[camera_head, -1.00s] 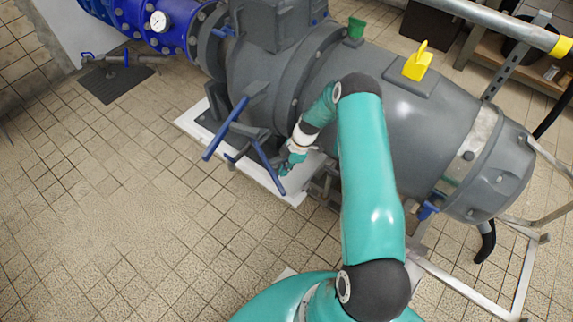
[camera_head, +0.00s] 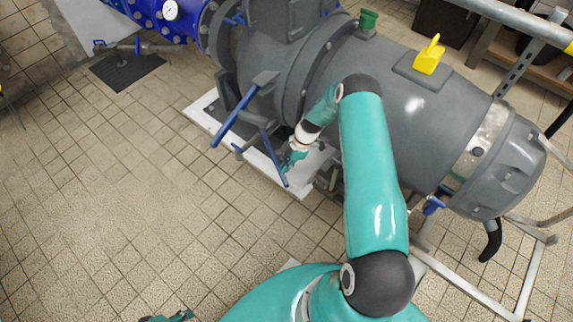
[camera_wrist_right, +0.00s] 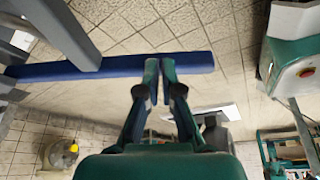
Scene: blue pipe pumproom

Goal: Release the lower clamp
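Two blue handle bars stick out at the near side of the large grey pipe body (camera_head: 405,110). The upper-left bar (camera_head: 231,122) is long and slanted. The lower bar (camera_head: 271,155) runs down toward the white plinth. My right gripper (camera_head: 289,164) is beside the lower end of this lower bar. In the right wrist view, its fingertips (camera_wrist_right: 160,78) are almost together, at a blue bar (camera_wrist_right: 95,67) that crosses left to right. They overlap the bar; firm contact cannot be told. My left gripper (camera_head: 168,317) barely shows at the bottom edge; its fingers are unclear.
A yellow handle (camera_head: 430,55) and a green cap (camera_head: 369,19) stand on top of the pipe body. A white plinth (camera_head: 305,184) lies under it. Metal frame bars (camera_head: 470,287) are at lower right. The tiled floor (camera_head: 110,190) at left is clear.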

